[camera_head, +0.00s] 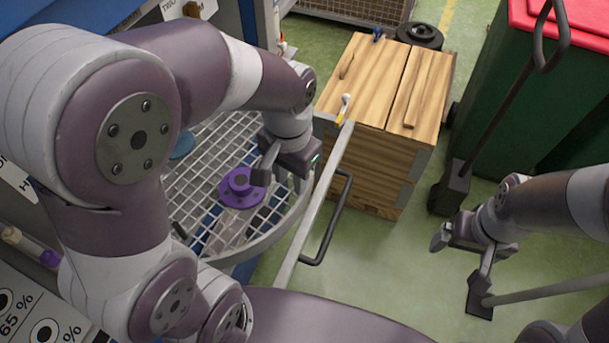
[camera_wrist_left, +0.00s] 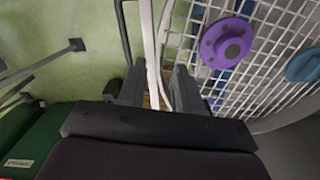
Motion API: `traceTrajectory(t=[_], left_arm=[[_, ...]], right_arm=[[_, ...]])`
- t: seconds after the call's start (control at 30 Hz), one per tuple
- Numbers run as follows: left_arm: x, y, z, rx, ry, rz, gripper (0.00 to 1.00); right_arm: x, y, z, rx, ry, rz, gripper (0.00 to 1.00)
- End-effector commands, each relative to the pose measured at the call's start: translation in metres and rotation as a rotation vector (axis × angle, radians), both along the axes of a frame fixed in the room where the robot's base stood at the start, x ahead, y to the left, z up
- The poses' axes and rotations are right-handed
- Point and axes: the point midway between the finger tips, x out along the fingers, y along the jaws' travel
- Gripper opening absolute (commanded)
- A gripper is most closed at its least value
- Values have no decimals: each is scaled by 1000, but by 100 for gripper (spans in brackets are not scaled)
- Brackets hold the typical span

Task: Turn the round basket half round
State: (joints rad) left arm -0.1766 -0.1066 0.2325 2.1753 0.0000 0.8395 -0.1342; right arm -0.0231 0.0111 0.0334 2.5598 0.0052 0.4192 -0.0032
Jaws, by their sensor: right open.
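The round basket (camera_head: 225,148) is a pale wire mesh with a broad grey rim, at the left in the head view. Its mesh fills the right of the left wrist view (camera_wrist_left: 270,85). A purple flanged part (camera_head: 240,188) lies on the mesh, and a blue disc (camera_head: 182,146) lies farther left, partly hidden by my arm. My left gripper (camera_head: 284,172) is open over the basket's right edge. In the left wrist view its fingers (camera_wrist_left: 158,88) stand apart with a pale strip between them; I cannot tell whether they touch it. My right gripper (camera_head: 463,255) is open and empty at the right.
A pale rail (camera_head: 313,205) with a dark handle (camera_head: 329,228) runs close by the basket's right side. A wooden crate (camera_head: 375,150) stands behind it. A green bin (camera_head: 545,110) with a red lid is at the right. Green floor between is mostly clear.

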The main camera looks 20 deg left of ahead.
Motion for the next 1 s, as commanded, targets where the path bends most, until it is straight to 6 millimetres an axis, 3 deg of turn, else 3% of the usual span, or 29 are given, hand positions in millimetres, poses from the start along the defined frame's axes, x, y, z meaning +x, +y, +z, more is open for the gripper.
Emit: traceTrajectory(t=[0.17,0.4,0.53,0.7,0.97,1.0], left_arm=[[-2,0,-24,1,7,0,34],[-3,0,-87,1,8,0,34],[-3,0,-111,1,5,0,34],[-2,0,-126,1,3,0,34],[-2,0,-127,0,1,0,34],[-2,0,-127,0,1,0,21]], right_arm=[[0,0,-4,0,0,0,90],[0,0,-14,0,0,0,90],[0,0,-17,0,0,0,90],[0,0,-18,0,0,0,90],[0,0,-18,0,0,0,90],[0,0,-18,0,0,0,90]])
